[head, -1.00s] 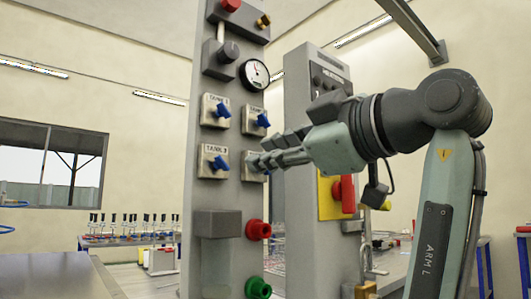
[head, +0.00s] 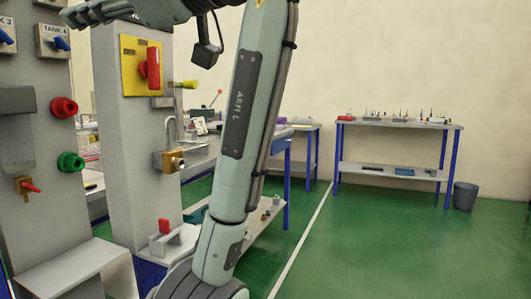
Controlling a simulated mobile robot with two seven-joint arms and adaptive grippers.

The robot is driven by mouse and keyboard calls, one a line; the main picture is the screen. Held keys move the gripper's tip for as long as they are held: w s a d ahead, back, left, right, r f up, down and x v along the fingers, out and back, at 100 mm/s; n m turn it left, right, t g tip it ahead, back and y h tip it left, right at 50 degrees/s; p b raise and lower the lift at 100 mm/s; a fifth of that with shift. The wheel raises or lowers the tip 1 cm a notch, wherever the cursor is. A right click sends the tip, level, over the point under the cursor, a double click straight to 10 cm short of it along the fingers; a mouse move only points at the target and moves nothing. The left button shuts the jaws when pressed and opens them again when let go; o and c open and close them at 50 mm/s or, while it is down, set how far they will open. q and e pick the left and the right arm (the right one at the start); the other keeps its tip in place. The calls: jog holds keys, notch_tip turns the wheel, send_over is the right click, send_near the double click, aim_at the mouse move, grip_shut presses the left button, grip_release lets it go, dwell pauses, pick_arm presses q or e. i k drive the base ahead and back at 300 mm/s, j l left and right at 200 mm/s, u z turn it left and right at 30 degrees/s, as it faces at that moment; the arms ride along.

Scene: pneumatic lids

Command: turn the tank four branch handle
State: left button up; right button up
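The TANK 4 plate (head: 53,40) is at the upper left of the head view, on the grey panel. Its blue handle (head: 61,44) is small and looks slanted. My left gripper (head: 72,15), on the arm marked ARM L, is at the top left edge. Its grey fingers point left and appear just above and right of the TANK 4 plate; I see no contact with the blue handle. The fingers are seen edge-on, so their opening is unclear. My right gripper is not in view.
The TANK 3 plate (head: 7,37) is at the left edge. A red knob (head: 64,107) and a green knob (head: 71,161) sit below TANK 4. A second grey column (head: 125,180) carries a red handle (head: 153,68) on yellow. Green floor (head: 400,240) is open at right.

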aim_at(59, 43)
jog(key=k+l, duration=0.1)
jog(key=l, duration=0.3)
jog(key=k+l, duration=0.1)
jog(key=l, duration=0.25)
jog(key=k+l, duration=0.1)
jog(key=l, duration=0.3)
jog(key=k+l, duration=0.1)
jog(key=l, duration=0.3)
